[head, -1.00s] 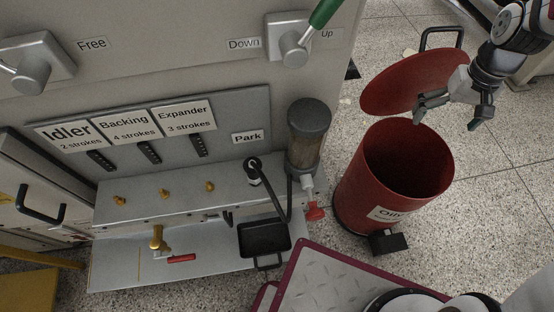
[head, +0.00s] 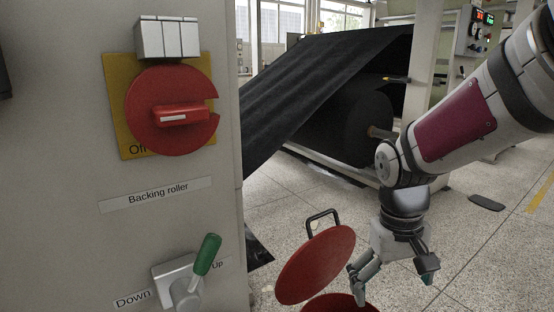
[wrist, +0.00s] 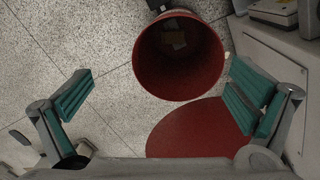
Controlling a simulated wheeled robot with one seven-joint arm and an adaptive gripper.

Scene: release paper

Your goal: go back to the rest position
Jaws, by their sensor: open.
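My gripper (head: 392,277) is open and empty in the head view, pointing down at the lower right. It hangs above and beside the red bin (head: 340,303), of which only the top edge shows there. The bin's red lid (head: 316,265) stands open and tilted just left of my gripper. In the wrist view my gripper (wrist: 160,100) has its two teal-padded fingers spread wide. The open bin (wrist: 180,85) lies beyond the fingers with some pale scraps inside, and the lid (wrist: 200,130) is beside it.
A machine panel with a red rotary switch (head: 170,112) and a green-handled lever (head: 207,254) stands at the left. A black roll (head: 350,125) with a black sheet is behind.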

